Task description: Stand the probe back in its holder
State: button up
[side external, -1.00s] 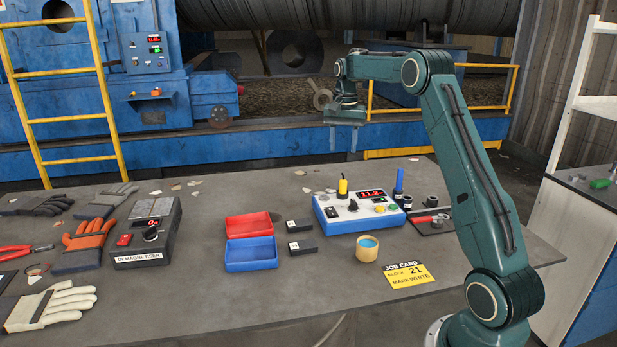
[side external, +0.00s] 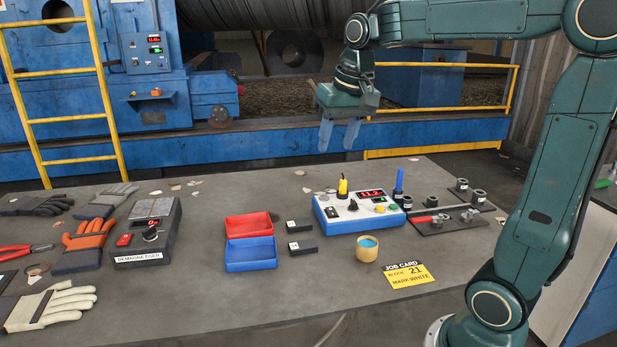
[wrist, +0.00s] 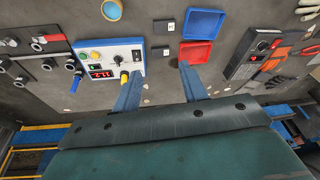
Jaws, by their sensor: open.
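My gripper (side external: 338,138) is open and empty, its two fingers pointing down, high above the back of the bench. The fingers also show in the wrist view (wrist: 158,75). Two upright pieces could be the probe: a yellow one with a black lower part (side external: 343,187) at the back of the blue and white meter box (side external: 333,217), and a blue rod (side external: 399,180) at the box's right end. The wrist view shows the yellow piece (wrist: 124,77) near the left finger and the blue rod (wrist: 75,84) farther left. I cannot tell which is the probe or its holder.
A dark plate (side external: 455,226) with metal pieces and a red-handled tool lies right of the box. Red (side external: 248,225) and blue (side external: 250,262) trays, a cup (side external: 367,249), a job card (side external: 409,274) and a demagnetiser (side external: 146,240) stand around. The bench's front middle is clear.

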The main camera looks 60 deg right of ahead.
jog(key=s+a+f+n+t, duration=0.1)
jog(key=s+a+f+n, duration=0.2)
jog(key=s+a, duration=0.2)
jog(key=s+a+f+n+t+y, duration=0.1)
jog(key=s+a+f+n, duration=0.2)
jog(key=s, duration=0.7)
jog(key=shift+s+a+f+t, duration=0.15)
jog(key=shift+s+a+t, duration=0.2)
jog(key=shift+a, duration=0.85)
